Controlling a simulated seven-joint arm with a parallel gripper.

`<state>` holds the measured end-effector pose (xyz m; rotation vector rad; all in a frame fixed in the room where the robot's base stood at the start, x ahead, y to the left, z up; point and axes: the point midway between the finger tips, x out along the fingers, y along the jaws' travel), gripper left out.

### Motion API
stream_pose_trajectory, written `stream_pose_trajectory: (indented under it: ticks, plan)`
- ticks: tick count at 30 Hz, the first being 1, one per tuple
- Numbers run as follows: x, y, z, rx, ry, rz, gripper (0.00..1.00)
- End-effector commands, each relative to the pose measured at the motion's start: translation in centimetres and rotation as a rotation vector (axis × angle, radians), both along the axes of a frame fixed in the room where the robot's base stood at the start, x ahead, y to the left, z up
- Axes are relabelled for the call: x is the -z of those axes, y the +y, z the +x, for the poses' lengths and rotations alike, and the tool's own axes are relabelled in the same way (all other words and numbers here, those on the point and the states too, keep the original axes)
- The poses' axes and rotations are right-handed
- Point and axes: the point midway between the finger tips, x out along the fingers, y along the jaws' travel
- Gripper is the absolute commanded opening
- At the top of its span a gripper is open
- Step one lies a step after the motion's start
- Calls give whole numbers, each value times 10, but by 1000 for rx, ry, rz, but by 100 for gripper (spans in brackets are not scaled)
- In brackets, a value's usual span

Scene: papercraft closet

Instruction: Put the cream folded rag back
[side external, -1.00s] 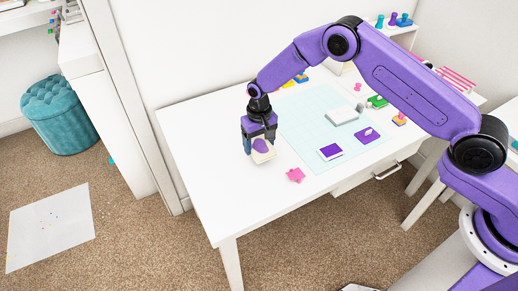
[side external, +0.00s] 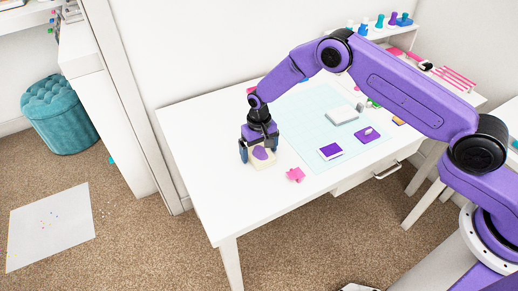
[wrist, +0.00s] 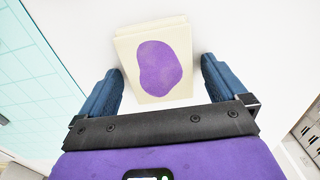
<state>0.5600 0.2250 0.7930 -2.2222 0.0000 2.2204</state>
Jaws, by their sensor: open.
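The cream folded rag (side external: 264,159) is a flat, square, layered piece with a purple blob on top. It lies on the left part of the white desk. My gripper (side external: 259,149) is low over it, with one blue finger on each side. In the wrist view, the rag (wrist: 153,88) sits between the open fingers (wrist: 162,65), with a gap on both sides. The gripper body hides part of the rag in the side view.
A pink piece (side external: 296,174) lies just right of the rag on the desk (side external: 205,150). A pale cutting mat (side external: 300,120) carries a grey-white block (side external: 342,116) and purple items (side external: 330,151). The desk's left end is clear.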

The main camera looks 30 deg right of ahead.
Motion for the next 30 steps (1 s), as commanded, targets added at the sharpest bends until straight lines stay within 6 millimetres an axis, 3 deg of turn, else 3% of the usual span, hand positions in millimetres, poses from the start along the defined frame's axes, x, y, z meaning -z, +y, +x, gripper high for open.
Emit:
stream_pose_trajectory:
  ticks: [7,21,30]
  plan:
    - [-14,0,0,0,-1,0,99]
    - [-100,0,0,0,-2,1,99]
    - [-123,0,0,0,0,0,99]
